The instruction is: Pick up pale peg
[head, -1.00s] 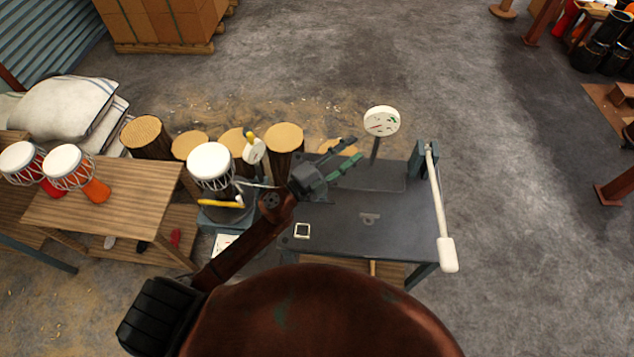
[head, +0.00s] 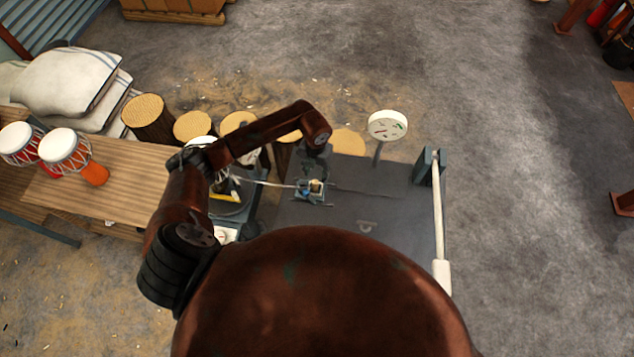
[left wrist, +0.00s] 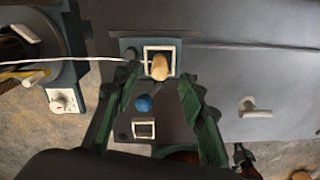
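A pale, tan rounded peg (left wrist: 160,67) shows in the left wrist view at a white-edged square (left wrist: 146,49) on the dark bench. In the head view the pale peg (head: 316,186) is partly covered by my gripper. My left gripper (left wrist: 160,76) is open above the bench, pointing down. Its green fingers lie on either side of the pale peg in the picture; I cannot tell whether they touch it. In the head view the left gripper (head: 313,188) is over the bench's left part. A blue round-topped piece (left wrist: 143,103) lies between the fingers, nearer the wrist. My right gripper is not in view.
A white cord (left wrist: 70,60) runs from the left toward the peg.

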